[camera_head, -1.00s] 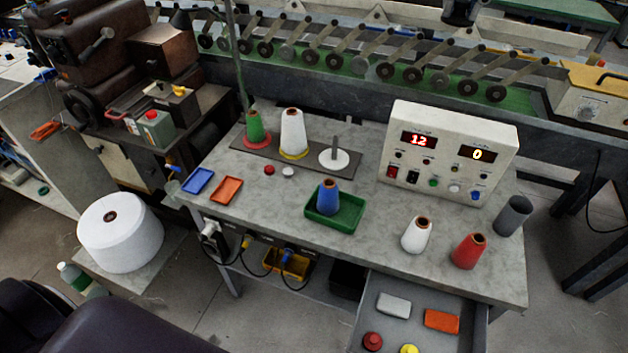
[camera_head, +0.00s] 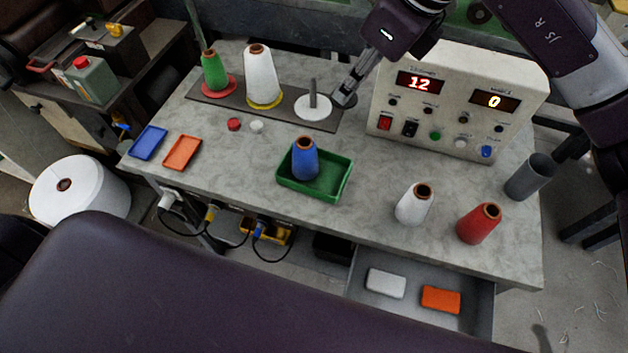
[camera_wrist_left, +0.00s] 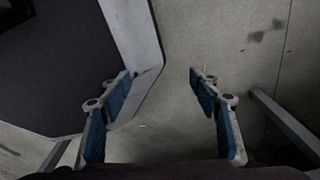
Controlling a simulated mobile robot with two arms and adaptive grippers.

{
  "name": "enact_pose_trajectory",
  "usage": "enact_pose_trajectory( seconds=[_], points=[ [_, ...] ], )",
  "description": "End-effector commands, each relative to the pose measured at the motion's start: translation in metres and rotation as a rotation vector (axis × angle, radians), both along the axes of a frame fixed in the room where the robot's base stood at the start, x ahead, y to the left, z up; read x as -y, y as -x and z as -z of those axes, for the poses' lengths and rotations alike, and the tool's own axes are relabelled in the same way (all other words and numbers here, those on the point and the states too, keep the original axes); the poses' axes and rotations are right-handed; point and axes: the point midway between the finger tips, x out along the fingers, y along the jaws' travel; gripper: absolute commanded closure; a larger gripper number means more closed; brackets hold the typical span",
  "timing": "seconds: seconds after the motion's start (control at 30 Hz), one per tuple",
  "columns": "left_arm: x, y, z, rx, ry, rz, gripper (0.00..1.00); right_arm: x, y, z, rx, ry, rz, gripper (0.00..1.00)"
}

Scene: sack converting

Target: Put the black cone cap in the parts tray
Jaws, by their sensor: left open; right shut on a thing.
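My right gripper (camera_head: 346,90) comes in from the top right in the head view, just right of the white spindle disc (camera_head: 313,107). It is shut on a small dark round piece, apparently the black cone cap (camera_head: 345,102), mostly hidden by the fingers. A green tray (camera_head: 330,192) stands mid-table, with a blue cone (camera_head: 305,160) in it. A flat blue tray (camera_head: 148,143) and a flat orange tray (camera_head: 182,152) lie at the left; which is the parts tray I cannot tell. My left gripper (camera_wrist_left: 160,95) is open and empty above the floor in the left wrist view.
A red cap (camera_head: 233,124) and a white cap (camera_head: 257,127) lie left of the spindle. The control box (camera_head: 455,110) rises beside my right gripper. The drawer is open.

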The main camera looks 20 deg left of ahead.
Motion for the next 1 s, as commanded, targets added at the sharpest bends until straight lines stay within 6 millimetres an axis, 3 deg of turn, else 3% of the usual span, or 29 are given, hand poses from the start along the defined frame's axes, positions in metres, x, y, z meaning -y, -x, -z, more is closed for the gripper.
enact_pose_trajectory(
  seconds=[0.03,0.13,0.37,0.7,0.83,1.0],
  points=[
    [0.000,-0.002,0.009,0.003,0.001,0.000,0.43,-0.003,0.009,0.015,-0.003,-0.002,-0.051,0.99],
    [0.001,-0.008,0.012,0.011,0.001,0.000,0.43,-0.004,0.019,0.025,-0.001,-0.001,-0.122,0.99],
    [0.003,-0.028,0.004,0.041,0.005,0.000,0.43,-0.004,0.026,0.062,-0.005,0.003,-0.158,0.99],
    [0.002,-0.021,-0.011,0.030,0.003,0.000,0.43,-0.004,0.025,0.151,-0.007,0.003,-0.155,0.99],
    [0.002,-0.017,-0.013,0.025,0.003,0.000,0.43,-0.004,0.025,0.174,-0.003,0.003,-0.155,0.99],
    [0.002,-0.016,-0.014,0.023,0.003,0.000,0.43,-0.004,0.023,0.187,-0.001,0.003,-0.154,0.99]
  ],
)
